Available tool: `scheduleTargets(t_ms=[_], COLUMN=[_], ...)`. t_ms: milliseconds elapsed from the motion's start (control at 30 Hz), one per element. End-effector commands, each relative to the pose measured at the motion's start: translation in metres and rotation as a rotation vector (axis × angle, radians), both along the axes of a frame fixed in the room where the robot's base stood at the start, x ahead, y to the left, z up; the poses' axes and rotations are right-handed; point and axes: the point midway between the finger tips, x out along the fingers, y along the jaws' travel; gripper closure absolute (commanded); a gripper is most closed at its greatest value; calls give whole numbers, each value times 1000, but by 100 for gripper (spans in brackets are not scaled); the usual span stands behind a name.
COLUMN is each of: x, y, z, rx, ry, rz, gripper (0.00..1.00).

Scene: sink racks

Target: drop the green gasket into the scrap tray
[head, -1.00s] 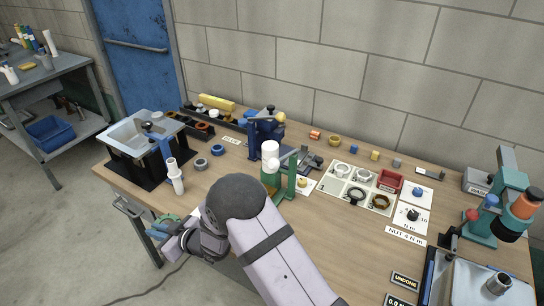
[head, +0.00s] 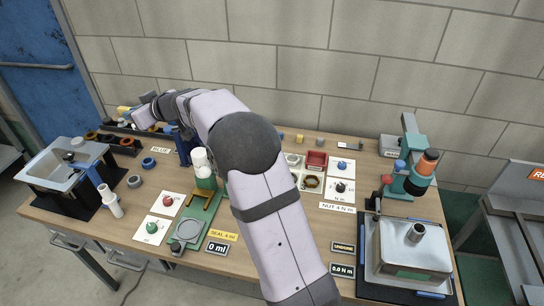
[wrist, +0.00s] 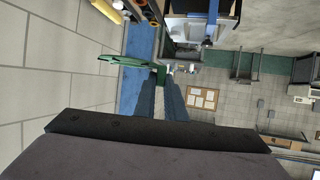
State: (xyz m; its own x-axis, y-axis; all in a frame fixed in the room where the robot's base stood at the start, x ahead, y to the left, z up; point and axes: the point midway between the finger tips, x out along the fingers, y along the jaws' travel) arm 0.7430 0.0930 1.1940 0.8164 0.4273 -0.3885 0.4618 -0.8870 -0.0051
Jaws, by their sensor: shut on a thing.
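My gripper (wrist: 162,84) is shut on the green gasket (wrist: 113,61), which shows in the wrist view as a thin green ring, nearly edge-on, sticking out to the left of the fingertips. In the head view my gripper (head: 142,114) is raised over the back left of the bench, beside the wall. The gasket cannot be made out there. A small red tray (head: 317,160) sits among the white holders at the right of my arm; no label shows whether it is the scrap tray.
A sink (head: 64,165) stands at the bench's left end. A blue ring (head: 149,162) and a grey ring (head: 134,181) lie nearby. A green stand (head: 203,210) is mid-bench; a teal press (head: 409,165) is at the right.

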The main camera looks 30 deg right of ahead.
Motion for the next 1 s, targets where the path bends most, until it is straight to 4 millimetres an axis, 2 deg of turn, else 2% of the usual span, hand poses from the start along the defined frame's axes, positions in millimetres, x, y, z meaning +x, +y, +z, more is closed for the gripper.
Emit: scheduleTargets(t_ms=[33,200,367,500,667,1000], x=[4,11,13,11,3,-33], y=[-20,-85,-156,-217,-280,-402], z=[19,55,60,41,7,-74], rx=[-2,-6,-4,0,3,10], ry=[-7,-9,-9,-7,-8,-15], rz=[-36,-158,-278,-371,-466,-682], gripper=[100,100,100,100,100,100])
